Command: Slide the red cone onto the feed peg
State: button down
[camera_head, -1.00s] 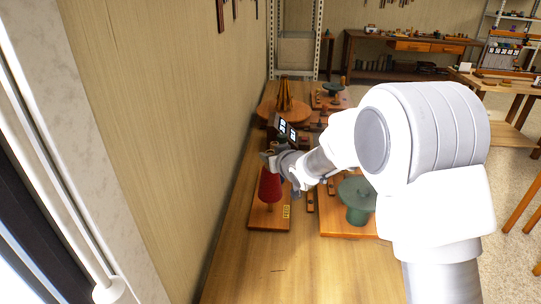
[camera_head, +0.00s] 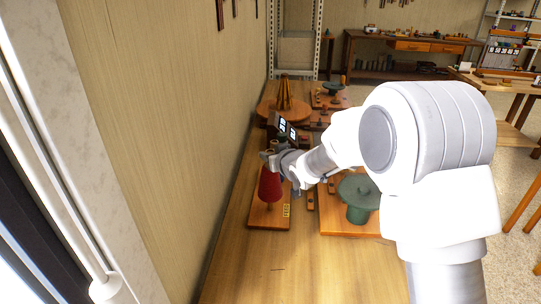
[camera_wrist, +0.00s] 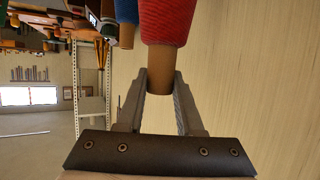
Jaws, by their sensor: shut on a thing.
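The red cone (camera_head: 270,185) hangs upright, wide end down, over the board (camera_head: 262,220) with the FEED label (camera_head: 286,211). A short piece of the wooden feed peg (camera_head: 270,207) shows just under the cone's lower rim. The rest of the peg is hidden, so I cannot tell how far it is inside the cone. My gripper (camera_head: 269,156) is at the cone's top. In the wrist view my gripper (camera_wrist: 160,82) is shut on the tan tip of the red cone (camera_wrist: 166,22).
A green spool-like piece (camera_head: 358,198) stands on a board right of the feed board. A blue cone (camera_wrist: 126,12) shows beside the red one. Small dark display screens (camera_head: 283,128) stand just behind my gripper.

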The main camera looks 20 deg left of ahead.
aim_at(274, 175)
jog(key=shift+f+b, duration=1.55)
jog(key=shift+b, duration=0.1)
jog(key=shift+f, duration=0.15)
jog(key=shift+f+b, duration=0.35)
jog(key=shift+b, duration=0.2)
jog(key=shift+f, duration=0.15)
dwell(0.5)
jog(key=shift+f+b, duration=0.95)
jog(key=shift+b, duration=0.1)
jog(key=shift+c, duration=2.4)
grip_release()
jog(key=shift+f, duration=0.15)
